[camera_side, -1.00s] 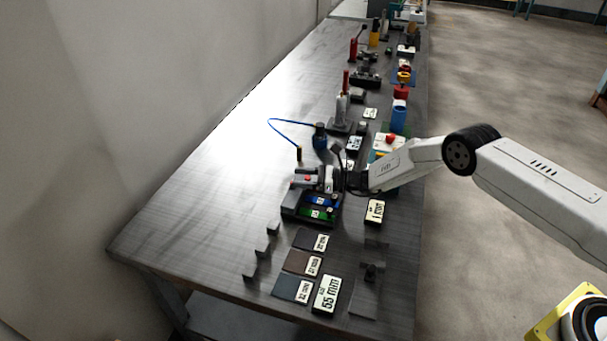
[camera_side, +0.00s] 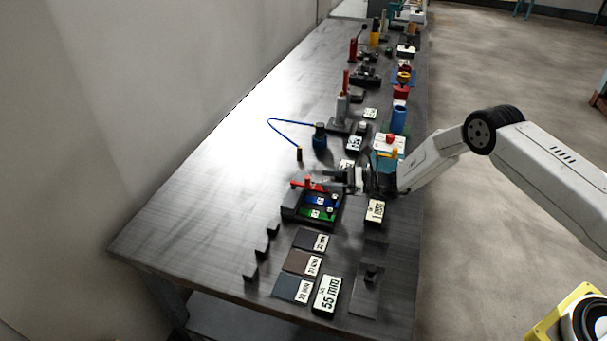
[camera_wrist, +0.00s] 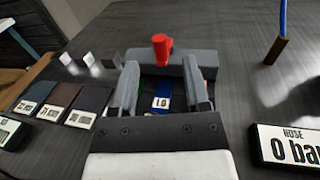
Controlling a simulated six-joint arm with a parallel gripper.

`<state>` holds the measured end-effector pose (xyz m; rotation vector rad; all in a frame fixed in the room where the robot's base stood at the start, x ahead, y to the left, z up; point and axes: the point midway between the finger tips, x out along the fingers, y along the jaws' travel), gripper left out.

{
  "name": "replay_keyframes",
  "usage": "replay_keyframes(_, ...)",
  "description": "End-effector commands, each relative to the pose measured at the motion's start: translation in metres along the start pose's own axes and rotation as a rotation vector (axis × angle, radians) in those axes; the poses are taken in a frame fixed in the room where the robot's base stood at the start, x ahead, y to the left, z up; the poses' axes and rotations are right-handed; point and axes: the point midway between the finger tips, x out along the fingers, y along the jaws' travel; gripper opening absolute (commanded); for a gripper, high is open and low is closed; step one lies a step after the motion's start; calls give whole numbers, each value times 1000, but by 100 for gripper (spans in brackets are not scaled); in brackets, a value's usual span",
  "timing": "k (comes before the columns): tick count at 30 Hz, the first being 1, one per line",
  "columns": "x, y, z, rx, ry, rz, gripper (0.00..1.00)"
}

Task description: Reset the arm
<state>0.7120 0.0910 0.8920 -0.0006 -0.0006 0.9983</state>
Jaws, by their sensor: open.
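My gripper (camera_side: 338,178) is at the black tray (camera_side: 292,212) on the table in the side view, reaching in from the right. In the wrist view my gripper (camera_wrist: 160,85) is open, with its two grey fingers apart. Between and beyond them are a grey bar with a red knob (camera_wrist: 162,48) and a blue labelled block (camera_wrist: 162,101). The red part (camera_side: 308,183) also shows in the side view, at the tray's far edge. The blue block (camera_side: 322,200) and a green block (camera_side: 316,213) lie in the tray. I cannot tell whether the fingers touch anything.
Dark plates with labels (camera_side: 302,262) and a 55 mm sign (camera_side: 327,295) lie nearer on the table. Several tools crowd the far right edge. The table's left side is clear.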

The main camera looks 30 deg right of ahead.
Motion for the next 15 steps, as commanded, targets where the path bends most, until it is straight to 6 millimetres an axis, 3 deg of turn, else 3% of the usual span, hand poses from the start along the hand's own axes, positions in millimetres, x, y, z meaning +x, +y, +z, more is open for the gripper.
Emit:
replay_keyframes(10,1,2,2,-10,17,13,60)
replay_keyframes(15,2,14,10,-52,84,70,60)
